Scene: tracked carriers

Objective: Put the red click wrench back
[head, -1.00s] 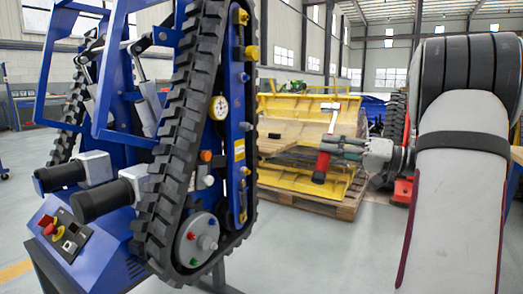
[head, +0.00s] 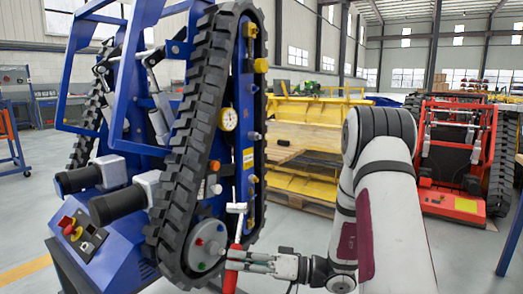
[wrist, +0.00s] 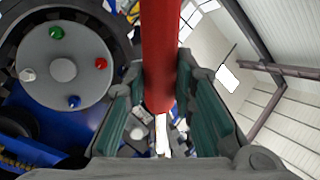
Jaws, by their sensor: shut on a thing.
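The red click wrench (head: 237,246) has a red handle and a silver head that points up. In the head view it stands nearly upright in front of the lower end of the black track. My gripper (head: 234,262) is shut on its red handle, reaching in from the right. In the wrist view the red handle (wrist: 160,50) runs between the two green-padded fingers (wrist: 158,105). The grey round hub (wrist: 62,68) with coloured studs is to its left there. The hub (head: 207,243) also shows in the head view, left of the wrench. No wrench holder can be made out.
The blue tracked carrier (head: 228,160) stands upright at left, with a dial gauge (head: 229,119) and coloured knobs on its side. A control box (head: 80,232) sits at its lower left. Yellow parts on a pallet (head: 300,185) and a red machine (head: 450,203) stand behind.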

